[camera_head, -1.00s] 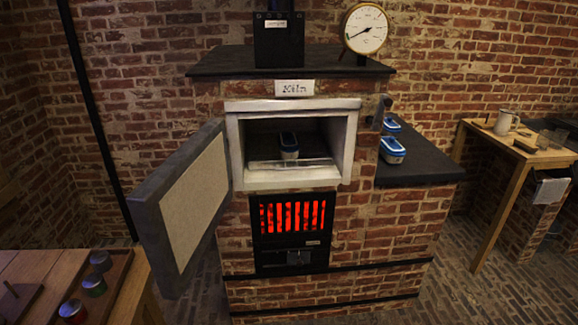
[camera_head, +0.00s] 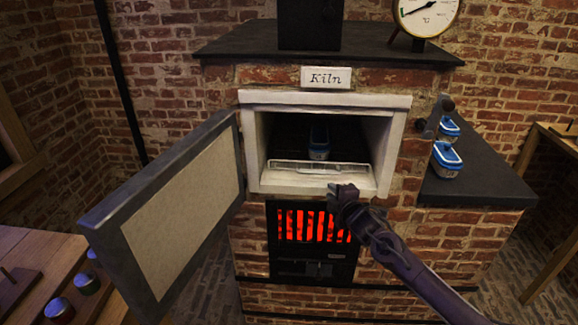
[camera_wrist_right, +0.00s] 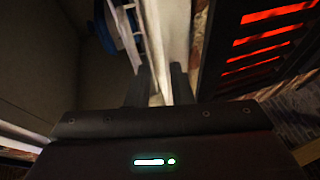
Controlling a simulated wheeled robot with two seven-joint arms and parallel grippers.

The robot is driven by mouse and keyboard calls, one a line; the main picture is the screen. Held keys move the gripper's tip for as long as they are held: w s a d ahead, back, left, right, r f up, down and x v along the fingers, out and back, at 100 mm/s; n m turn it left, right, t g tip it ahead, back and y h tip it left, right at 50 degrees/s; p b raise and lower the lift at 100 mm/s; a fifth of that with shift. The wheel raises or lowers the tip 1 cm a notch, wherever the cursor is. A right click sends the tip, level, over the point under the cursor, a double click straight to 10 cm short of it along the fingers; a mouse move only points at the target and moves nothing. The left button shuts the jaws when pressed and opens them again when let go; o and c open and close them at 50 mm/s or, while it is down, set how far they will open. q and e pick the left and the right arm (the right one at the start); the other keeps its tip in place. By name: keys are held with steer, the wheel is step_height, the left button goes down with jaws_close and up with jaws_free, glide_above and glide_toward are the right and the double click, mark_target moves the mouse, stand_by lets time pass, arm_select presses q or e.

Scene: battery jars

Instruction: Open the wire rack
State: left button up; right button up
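The wire rack (camera_head: 312,168) lies inside the open kiln chamber, its pale front edge near the white sill. In the right wrist view its light bars (camera_wrist_right: 127,38) show at upper left. My right gripper (camera_head: 341,190) is just in front of the sill, below the rack's right end. In the wrist view its two fingers (camera_wrist_right: 158,84) are apart, with the pale sill seen between them; I see no clear grip. My left gripper is out of view.
The kiln door (camera_head: 180,218) stands open to the left. A red-glowing firebox grate (camera_head: 300,225) is just below the sill. Blue-lidded jars (camera_head: 446,160) stand on the dark side shelf (camera_head: 480,180). A wooden table (camera_head: 40,245) is at lower left.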

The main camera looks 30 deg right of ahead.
mark_target(317, 173)
steer(key=shift+n+t, duration=0.3)
steer(key=shift+n, duration=0.1)
steer(key=shift+w+r+p, duration=0.1)
steer(key=shift+w+r, duration=0.2)
steer(key=shift+w, duration=1.2)
steer(key=shift+w+r+p, duration=0.1)
steer(key=shift+w+r, duration=0.15)
steer(key=shift+w, duration=1.2)
steer(key=shift+w+r+p, duration=0.1)
steer(key=shift+w+r, duration=0.2)
steer(key=shift+w, duration=1.2)
jaws_close()
